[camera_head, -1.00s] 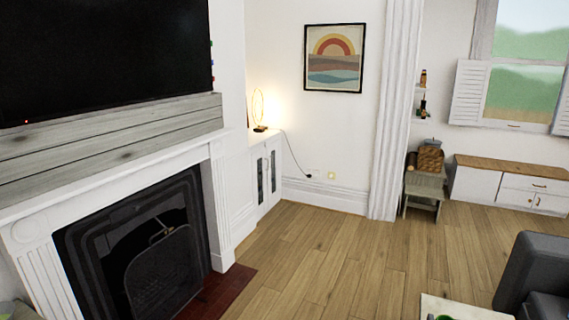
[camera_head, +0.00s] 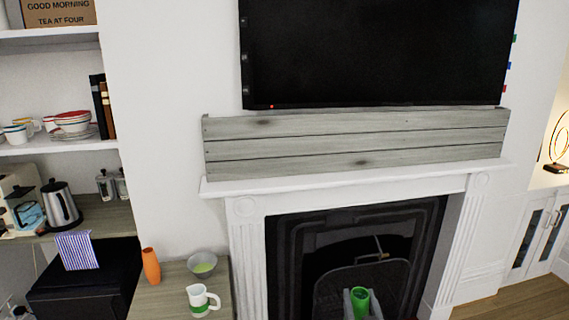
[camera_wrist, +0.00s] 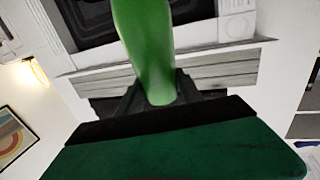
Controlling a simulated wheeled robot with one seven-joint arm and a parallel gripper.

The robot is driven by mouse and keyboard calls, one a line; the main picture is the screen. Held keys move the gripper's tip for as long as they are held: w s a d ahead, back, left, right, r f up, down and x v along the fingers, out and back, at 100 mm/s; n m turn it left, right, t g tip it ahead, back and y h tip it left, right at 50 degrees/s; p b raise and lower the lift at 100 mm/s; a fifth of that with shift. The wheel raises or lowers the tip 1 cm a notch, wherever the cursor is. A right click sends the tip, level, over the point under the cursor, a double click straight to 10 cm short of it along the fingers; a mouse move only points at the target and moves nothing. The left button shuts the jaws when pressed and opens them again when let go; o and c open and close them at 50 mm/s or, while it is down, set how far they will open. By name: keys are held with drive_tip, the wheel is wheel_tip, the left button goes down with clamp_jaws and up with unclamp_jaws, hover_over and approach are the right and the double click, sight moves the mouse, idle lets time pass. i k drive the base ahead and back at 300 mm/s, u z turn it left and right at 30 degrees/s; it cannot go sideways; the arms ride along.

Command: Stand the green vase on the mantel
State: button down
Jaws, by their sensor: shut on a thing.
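The green vase (camera_head: 361,297) shows at the bottom of the head view, in front of the fireplace. My gripper (camera_head: 356,304) is shut on it, and most of the gripper is cut off by the lower edge. In the wrist view the vase (camera_wrist: 148,45) stands out from between my gripper's fingers (camera_wrist: 152,95), with its far end out of frame. The white mantel (camera_head: 350,182) runs above the fireplace opening, higher in the head view than the vase. The vase and the mantel are apart.
Grey planks (camera_head: 355,143) stand behind the mantel shelf, under a black TV (camera_head: 375,50). The shelf's visible top is a bare, narrow strip.

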sight(223, 186)
drive_tip(key=u, duration=1.15)
drive_tip(key=i, duration=1.2)
drive_tip(key=u, duration=1.45)
drive_tip(key=i, duration=0.25)
drive_tip(key=z, duration=0.05)
